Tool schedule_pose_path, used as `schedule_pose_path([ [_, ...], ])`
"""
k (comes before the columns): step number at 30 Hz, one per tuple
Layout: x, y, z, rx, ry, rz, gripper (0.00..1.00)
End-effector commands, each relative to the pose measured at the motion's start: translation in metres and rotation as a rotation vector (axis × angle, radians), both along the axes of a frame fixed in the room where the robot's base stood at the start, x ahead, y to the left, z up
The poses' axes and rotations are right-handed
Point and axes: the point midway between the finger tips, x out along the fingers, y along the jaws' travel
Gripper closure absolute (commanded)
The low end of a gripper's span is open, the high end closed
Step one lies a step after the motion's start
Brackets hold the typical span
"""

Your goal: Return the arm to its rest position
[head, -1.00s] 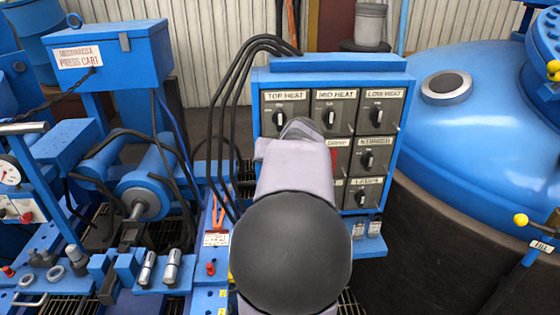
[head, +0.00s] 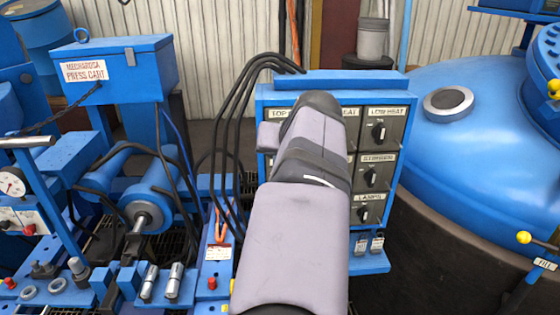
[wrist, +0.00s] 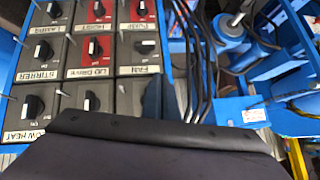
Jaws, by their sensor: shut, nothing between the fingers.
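My arm (head: 300,220) reaches up from the bottom of the head view toward the blue switch panel (head: 335,82). Its wrist end covers the panel's left and middle columns, and the gripper's fingertips are hidden there. In the wrist view my gripper (wrist: 153,100) shows as a dark narrow shape above its dark body, shut and empty, in front of the panel. Whether it touches the panel cannot be told. The low heat knob (head: 378,131), stirrer knob (head: 370,176) and lamps knob (head: 364,213) are clear of the arm.
Black cables (head: 240,120) loop over the panel's left side. A blue press cart box (head: 120,72) and cylinder (head: 150,195) stand at left. A large blue-topped vessel (head: 470,150) stands close at right. The wrist view shows red-backed switches (wrist: 95,47) and cables beside the panel.

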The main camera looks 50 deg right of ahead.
Motion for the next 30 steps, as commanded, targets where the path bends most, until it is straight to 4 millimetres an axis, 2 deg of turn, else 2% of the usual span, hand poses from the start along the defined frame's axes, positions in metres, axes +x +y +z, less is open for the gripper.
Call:
schedule_pose_path([
  [8,-0.001,0.000,0.001,0.003,-0.003,-0.006,1.00],
  [13,-0.004,-0.006,0.001,0.033,-0.029,-0.083,1.00],
  [19,-0.037,0.000,-0.078,0.128,0.105,-0.175,1.00],
  [23,-0.057,0.020,-0.133,0.192,0.219,-0.183,1.00],
  [26,-0.062,0.051,-0.168,0.235,0.318,-0.124,1.00],
  [30,-0.065,0.112,-0.209,0.273,0.476,0.033,1.00],
])
